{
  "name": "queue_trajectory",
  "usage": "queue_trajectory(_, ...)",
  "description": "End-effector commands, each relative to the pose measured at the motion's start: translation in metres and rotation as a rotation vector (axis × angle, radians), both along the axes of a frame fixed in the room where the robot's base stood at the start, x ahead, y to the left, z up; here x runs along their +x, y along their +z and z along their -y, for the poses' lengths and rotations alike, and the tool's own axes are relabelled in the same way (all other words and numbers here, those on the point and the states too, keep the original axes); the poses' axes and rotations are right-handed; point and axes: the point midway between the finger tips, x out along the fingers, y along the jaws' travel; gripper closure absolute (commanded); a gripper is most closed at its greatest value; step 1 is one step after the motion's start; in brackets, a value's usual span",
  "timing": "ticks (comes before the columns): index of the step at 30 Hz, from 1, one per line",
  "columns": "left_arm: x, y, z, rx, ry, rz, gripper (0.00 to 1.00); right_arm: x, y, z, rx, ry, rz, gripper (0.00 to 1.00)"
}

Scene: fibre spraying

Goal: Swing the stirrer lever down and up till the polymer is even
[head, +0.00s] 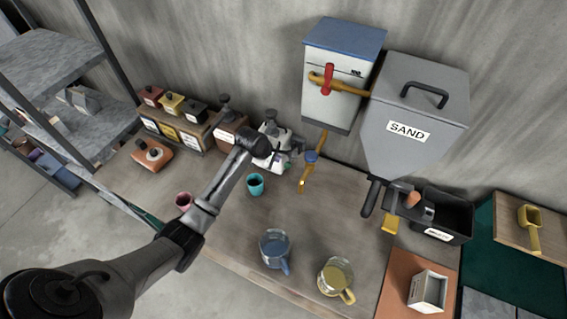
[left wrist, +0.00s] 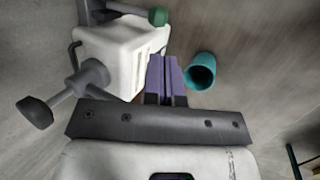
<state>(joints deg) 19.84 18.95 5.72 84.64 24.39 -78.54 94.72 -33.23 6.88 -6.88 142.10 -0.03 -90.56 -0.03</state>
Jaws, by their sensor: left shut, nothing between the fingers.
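A white box-shaped machine (left wrist: 115,50), which I take for the stirrer, fills the upper left of the left wrist view. A grey arm with a dark knob (left wrist: 35,112) sticks out from its near side, and a green knob (left wrist: 157,16) sits at its top; I cannot tell which is the stirrer lever. My left gripper (left wrist: 168,65) is shut and empty, its purple fingers beside the box; contact cannot be told. In the head view the white machine (head: 266,160) is partly hidden by my left arm. The polymer is not visible. My right gripper is not in view.
A teal cup (head: 256,185) stands close to my left gripper. A sand hopper (head: 415,110) and a blue-topped dispenser (head: 340,75) are behind.

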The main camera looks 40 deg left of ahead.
Motion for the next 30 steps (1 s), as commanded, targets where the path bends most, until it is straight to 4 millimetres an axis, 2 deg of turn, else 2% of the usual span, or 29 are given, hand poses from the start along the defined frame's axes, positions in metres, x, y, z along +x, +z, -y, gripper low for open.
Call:
queue_trajectory(6,0.02,-0.035,0.003,0.0,0.001,-0.001,1.0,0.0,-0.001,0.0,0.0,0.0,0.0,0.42)
queue_trajectory(13,0.033,-0.06,0.005,0.001,0.0,0.0,1.0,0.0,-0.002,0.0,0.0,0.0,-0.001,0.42)
queue_trajectory(21,0.04,-0.072,0.006,0.002,-0.001,0.002,1.0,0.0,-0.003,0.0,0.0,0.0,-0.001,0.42)
queue_trajectory(30,0.041,-0.073,0.006,0.002,-0.001,0.002,1.0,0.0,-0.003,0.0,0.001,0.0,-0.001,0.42)
